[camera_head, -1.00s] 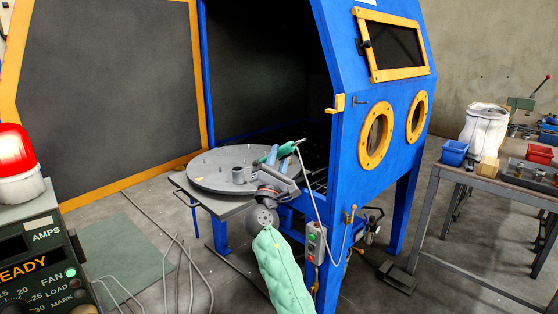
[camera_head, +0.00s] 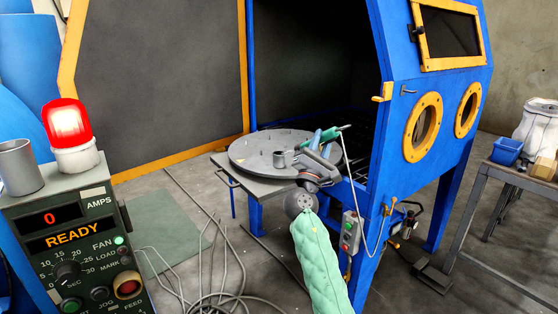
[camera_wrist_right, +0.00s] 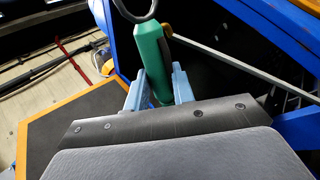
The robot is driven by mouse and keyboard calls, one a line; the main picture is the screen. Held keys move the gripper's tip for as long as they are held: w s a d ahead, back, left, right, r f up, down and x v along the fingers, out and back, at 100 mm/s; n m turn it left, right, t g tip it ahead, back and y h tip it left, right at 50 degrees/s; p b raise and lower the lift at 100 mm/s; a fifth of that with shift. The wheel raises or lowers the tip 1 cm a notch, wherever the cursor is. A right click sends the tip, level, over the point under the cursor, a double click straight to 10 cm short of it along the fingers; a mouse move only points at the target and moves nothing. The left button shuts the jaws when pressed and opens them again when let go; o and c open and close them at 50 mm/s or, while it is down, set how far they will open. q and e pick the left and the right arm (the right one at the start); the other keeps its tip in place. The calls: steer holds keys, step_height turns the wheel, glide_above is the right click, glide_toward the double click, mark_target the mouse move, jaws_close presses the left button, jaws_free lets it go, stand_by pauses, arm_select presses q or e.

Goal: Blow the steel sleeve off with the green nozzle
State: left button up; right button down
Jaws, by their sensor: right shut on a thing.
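The green nozzle (camera_head: 331,133) is held by my right gripper (camera_head: 322,138) over the right side of the round turntable. In the right wrist view the green nozzle (camera_wrist_right: 149,55) stands between the two light-blue fingers of my right gripper (camera_wrist_right: 159,80). My left gripper is out of view.
The blue blast cabinet (camera_head: 388,120) stands open behind the turntable, its dark door (camera_head: 160,90) swung left. A pale hose (camera_head: 378,232) runs from the nozzle to the cabinet. A control box (camera_head: 85,215) with a red lamp (camera_head: 68,125) stands at the left. Loose cables (camera_head: 225,285) lie on the floor.

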steer(key=shift+r+p, duration=2.05)
steer(key=shift+r, duration=0.9)
